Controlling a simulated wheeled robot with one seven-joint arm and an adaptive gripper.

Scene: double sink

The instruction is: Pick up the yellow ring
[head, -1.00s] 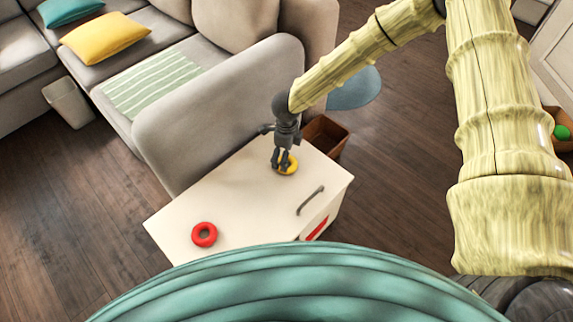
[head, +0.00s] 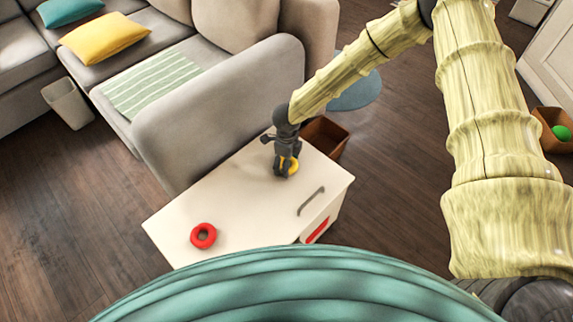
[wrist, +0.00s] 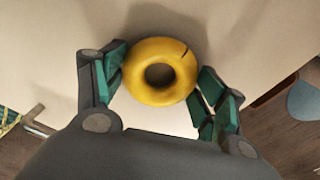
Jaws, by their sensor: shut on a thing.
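The yellow ring (head: 293,167) is at the far end of the white cabinet top (head: 240,205). My gripper (head: 286,170) points down at it and partly hides it. In the wrist view the yellow ring (wrist: 158,72) sits between the two green-padded fingers of my gripper (wrist: 160,88), its hole facing the camera. The left finger meets the ring's left side and the right finger is at its lower right side. The gripper is shut on the ring. I cannot tell whether the ring is clear of the top.
A red ring (head: 203,235) lies at the near left of the cabinet top. A grey handle (head: 311,201) is at the right. A grey sofa (head: 215,110) stands close behind, and a brown bin (head: 325,137) is beyond the far corner. The middle of the top is clear.

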